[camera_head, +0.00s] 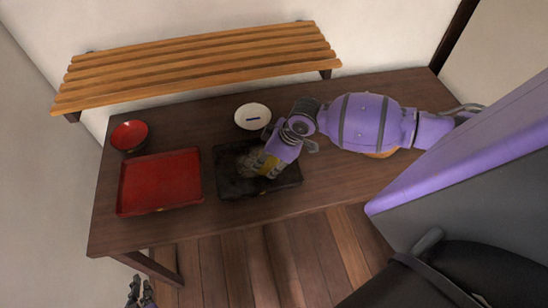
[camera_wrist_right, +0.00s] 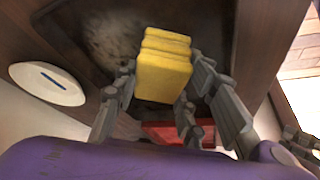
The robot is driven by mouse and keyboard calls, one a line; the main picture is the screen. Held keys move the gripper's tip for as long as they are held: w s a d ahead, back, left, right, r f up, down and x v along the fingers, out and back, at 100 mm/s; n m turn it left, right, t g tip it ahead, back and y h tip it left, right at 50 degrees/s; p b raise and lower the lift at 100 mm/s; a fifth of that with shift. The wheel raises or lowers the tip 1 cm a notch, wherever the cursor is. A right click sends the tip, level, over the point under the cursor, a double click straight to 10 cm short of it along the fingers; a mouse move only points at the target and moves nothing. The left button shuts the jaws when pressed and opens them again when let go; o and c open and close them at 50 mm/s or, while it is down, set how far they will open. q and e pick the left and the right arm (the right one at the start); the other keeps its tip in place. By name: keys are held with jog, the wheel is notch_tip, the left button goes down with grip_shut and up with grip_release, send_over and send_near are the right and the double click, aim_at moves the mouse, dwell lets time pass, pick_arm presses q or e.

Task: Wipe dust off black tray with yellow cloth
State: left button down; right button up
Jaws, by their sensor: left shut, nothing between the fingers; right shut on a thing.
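The black tray (camera_head: 231,187) lies on the dark wooden table in the head view, with greyish dust (camera_head: 240,160) on its surface. In the right wrist view the dust (camera_wrist_right: 112,40) shows as a pale smear beside the cloth. My right gripper (camera_head: 268,166) is over the tray, shut on the folded yellow cloth (camera_wrist_right: 165,65). The cloth is at the tray's surface; whether it touches cannot be told. My arm hides part of the tray's right side. My left gripper (camera_head: 141,293) is low at the bottom left of the head view, off the table, shut and empty.
A red tray (camera_head: 160,181) lies left of the black tray, with a red bowl (camera_head: 129,135) behind it. A white dish (camera_head: 253,116) with a dark blue mark stands behind the black tray. A slatted wooden shelf (camera_head: 200,68) hangs on the wall above the table's back.

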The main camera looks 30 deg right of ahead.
aim_at(234, 174)
jog(key=shift+w+a, duration=0.3)
jog(key=shift+a, duration=0.65)
jog(key=shift+w+a, duration=0.25)
jog(key=shift+a, duration=0.65)
jog(key=shift+w+a+f, duration=0.1)
jog(key=shift+a+f, duration=0.05)
jog(key=shift+a, duration=0.3)
jog(key=shift+w+a+f, duration=0.1)
jog(key=shift+a, duration=0.35)
jog(key=shift+w+a+p, duration=0.2)
jog(key=shift+a, duration=0.65)
jog(key=shift+w+a+p, duration=0.15)
jog(key=shift+w+a, duration=0.05)
jog(key=shift+a, duration=0.65)
pick_arm(q)
jog(key=shift+w+r, duration=0.5)
jog(key=shift+r, duration=0.3)
pick_arm(e)
jog(key=shift+r, duration=0.15)
